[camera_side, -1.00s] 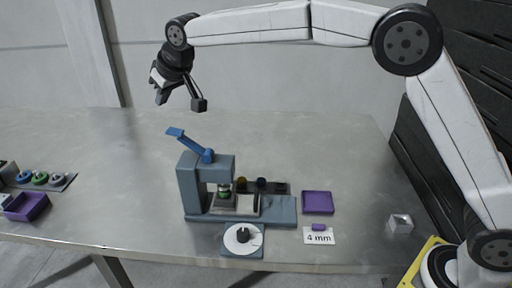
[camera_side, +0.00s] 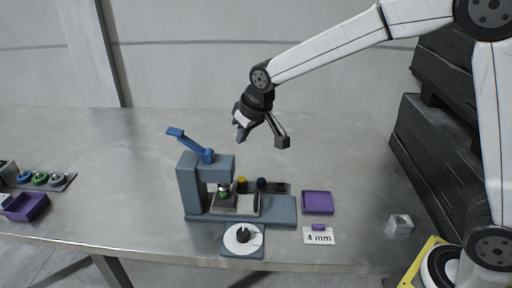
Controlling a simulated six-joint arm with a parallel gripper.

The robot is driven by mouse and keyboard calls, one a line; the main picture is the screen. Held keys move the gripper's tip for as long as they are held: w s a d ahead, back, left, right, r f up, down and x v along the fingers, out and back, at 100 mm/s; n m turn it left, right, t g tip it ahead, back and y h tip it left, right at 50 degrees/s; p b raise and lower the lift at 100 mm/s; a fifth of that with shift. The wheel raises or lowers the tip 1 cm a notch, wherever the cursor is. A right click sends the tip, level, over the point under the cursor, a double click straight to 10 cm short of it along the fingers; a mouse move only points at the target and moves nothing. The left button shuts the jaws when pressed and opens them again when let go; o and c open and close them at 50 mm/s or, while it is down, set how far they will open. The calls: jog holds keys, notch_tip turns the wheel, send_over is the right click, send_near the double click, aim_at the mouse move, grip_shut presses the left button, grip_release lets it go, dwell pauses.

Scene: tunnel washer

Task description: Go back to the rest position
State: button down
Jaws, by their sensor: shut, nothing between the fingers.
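My gripper (camera_side: 262,137) hangs in the air above the table, up and to the right of the grey-blue press-like machine. It holds nothing, and its fingers look small and dark from here. The machine (camera_side: 190,188) stands on the table with its blue lever (camera_side: 190,144) raised to the upper left. A small green-topped part (camera_side: 223,192) sits under its head. My gripper is clear of the machine and touches nothing.
A white dial (camera_side: 243,238) lies before the machine. A purple tray (camera_side: 318,202), a "4 mm" card (camera_side: 319,237) and a clear block (camera_side: 400,223) lie to the right. A purple bin (camera_side: 27,207) and coloured rings (camera_side: 40,178) are far left. The back table is clear.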

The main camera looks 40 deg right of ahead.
jog(key=s+d+f, duration=0.3)
jog(key=s, duration=0.4)
jog(key=s+d+f+m+g, duration=0.1)
jog(key=s+d+f, duration=0.2)
jog(key=s, duration=0.4)
jog(key=s+d+f+g, duration=0.1)
jog(key=s+d+f, duration=0.1)
jog(key=s+f, duration=0.2)
jog(key=s, duration=0.3)
jog(key=shift+s+d+m+h, duration=0.25)
jog(key=shift+d+m+h, duration=0.05)
jog(key=shift+d, duration=0.1)
